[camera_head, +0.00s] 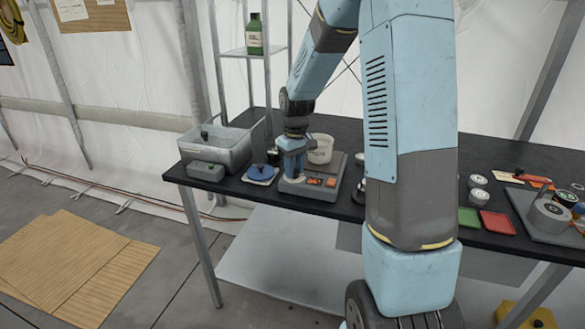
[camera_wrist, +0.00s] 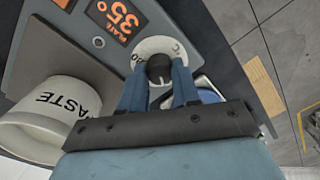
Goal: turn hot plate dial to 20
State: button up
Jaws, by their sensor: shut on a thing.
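The hot plate (camera_head: 318,193) is a grey unit near the front edge of the black table, with orange displays on its front panel. In the wrist view, one orange display (camera_wrist: 118,17) reads 35 with a degree mark and the word PLATE. The dial (camera_wrist: 158,70) is a black knob on a round white scale plate beside the displays. My gripper (camera_wrist: 158,82) has its blue fingers shut on the knob, one on each side. The fingers hide part of the scale, so I cannot read the setting. In the head view my gripper (camera_head: 292,163) comes down over the left of the hot plate.
A white beaker marked WASTE (camera_wrist: 45,115) stands on the hot plate, close beside my gripper; it also shows in the head view (camera_head: 320,150). Left of the plate are a blue item (camera_head: 261,172) and a grey bath (camera_head: 215,148). Red and green trays lie right.

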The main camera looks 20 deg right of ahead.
aim_at(296, 169)
jog(key=shift+w+r, duration=0.1)
jog(key=o, duration=1)
jog(key=shift+o, duration=0.2)
notch_tip(296, 169, up, 14)
jog(key=shift+d+f, duration=0.2)
jog(key=shift+d, duration=0.1)
